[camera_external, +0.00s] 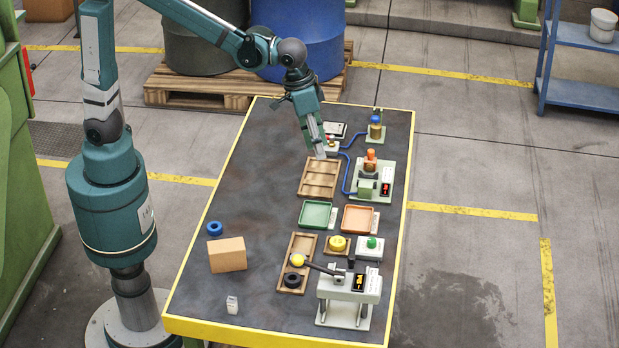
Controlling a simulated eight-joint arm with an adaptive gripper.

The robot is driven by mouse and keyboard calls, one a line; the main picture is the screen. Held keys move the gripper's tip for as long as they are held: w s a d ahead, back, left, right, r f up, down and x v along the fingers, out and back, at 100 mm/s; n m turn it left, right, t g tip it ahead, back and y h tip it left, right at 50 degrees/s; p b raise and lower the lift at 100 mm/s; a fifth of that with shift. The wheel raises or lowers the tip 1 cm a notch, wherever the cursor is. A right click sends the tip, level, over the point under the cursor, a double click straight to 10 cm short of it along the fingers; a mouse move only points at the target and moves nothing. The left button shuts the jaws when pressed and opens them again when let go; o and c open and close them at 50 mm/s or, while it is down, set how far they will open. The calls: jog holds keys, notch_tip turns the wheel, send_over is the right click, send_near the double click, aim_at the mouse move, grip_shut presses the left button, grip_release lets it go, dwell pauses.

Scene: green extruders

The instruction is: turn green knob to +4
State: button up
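A green knob (371,242) sits on top of a small pale box with a white label, at the right side of the table toward the front. Its pointer and scale marks are too small to read. My gripper (319,156) points down over the back part of the table, above the far edge of an empty wooden tray (320,178). It is well behind the knob and apart from it. The fingers look like one narrow grey bar from here, so I cannot tell whether they are open or shut. Nothing is clearly seen in them.
A lever press (349,290) with a small display stands in front of the knob. A yellow piece (337,243) is left of it; green (315,214) and orange (358,218) trays lie behind. A device with a blue cable (372,180) is farther back. The table's left side is mostly clear.

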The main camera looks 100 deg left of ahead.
jog(key=w+d+f+n+g, duration=0.1)
jog(key=w+d+f+g, duration=0.15)
jog(key=w+f, duration=0.75)
jog(key=n, duration=0.2)
send_over(372, 240)
jog(key=shift+g, duration=0.25)
notch_tip(372, 240, down, 10)
jog(key=shift+d+f, duration=0.1)
jog(key=shift+d, duration=0.05)
jog(key=shift+w+f, duration=0.1)
jog(key=shift+f, duration=0.15)
jog(key=shift+f, duration=0.1)
jog(key=shift+f, duration=3.8)
jog(key=c, duration=0.9)
